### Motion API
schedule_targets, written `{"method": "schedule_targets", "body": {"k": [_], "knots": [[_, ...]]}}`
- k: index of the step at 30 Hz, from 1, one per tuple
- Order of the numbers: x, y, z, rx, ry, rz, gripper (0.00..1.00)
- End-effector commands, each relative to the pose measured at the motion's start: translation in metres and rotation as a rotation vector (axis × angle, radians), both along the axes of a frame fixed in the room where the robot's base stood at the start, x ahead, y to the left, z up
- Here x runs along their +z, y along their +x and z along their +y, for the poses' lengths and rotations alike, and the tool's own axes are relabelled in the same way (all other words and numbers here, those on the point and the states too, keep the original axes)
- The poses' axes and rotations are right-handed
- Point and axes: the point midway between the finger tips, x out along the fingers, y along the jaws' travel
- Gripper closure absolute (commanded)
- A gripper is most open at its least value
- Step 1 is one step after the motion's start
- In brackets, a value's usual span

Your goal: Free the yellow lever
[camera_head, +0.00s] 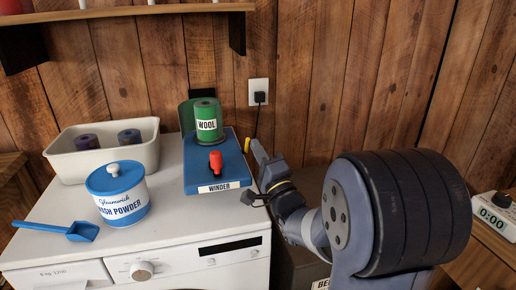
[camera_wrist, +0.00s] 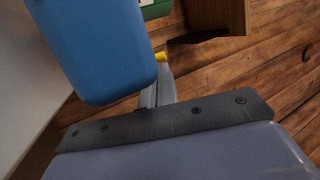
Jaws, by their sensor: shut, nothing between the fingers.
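The blue winder (camera_head: 232,178) sits on the white washing machine, with a green wool spool (camera_head: 208,122) and a red knob (camera_head: 216,161) on top. The small yellow lever (camera_head: 247,145) sticks out at the winder's right side, near its back corner. My gripper (camera_head: 259,150) is shut and empty, beside the winder's right side with its tips close to the lever. In the wrist view the yellow lever (camera_wrist: 161,57) shows just beyond the gripper fingertips (camera_wrist: 163,74), to the right of the blue winder (camera_wrist: 92,45). I cannot tell whether they touch.
A blue-lidded powder tub (camera_head: 120,196), a blue scoop (camera_head: 72,231) and a cream bin (camera_head: 108,150) with spools stand left on the washing machine (camera_head: 185,235). A wall socket (camera_head: 258,93) with a black plug is behind. A timer (camera_head: 495,212) stands far right.

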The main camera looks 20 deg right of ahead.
Motion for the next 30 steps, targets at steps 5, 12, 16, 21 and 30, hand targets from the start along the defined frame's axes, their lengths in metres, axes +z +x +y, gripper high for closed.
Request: {"method": "schedule_targets", "body": {"k": [5, 12, 16, 21, 30], "knots": [[0.006, 0.001, 0.0, 0.0, -0.001, 0.04, 1.0], [0.016, 0.005, 0.0, 0.0, -0.001, 0.148, 1.0], [0.021, 0.008, 0.0, 0.001, -0.001, 0.226, 1.0], [0.025, 0.013, 0.0, 0.001, -0.001, 0.325, 1.0], [0.031, 0.021, 0.0, 0.001, -0.001, 0.49, 1.0]]}}
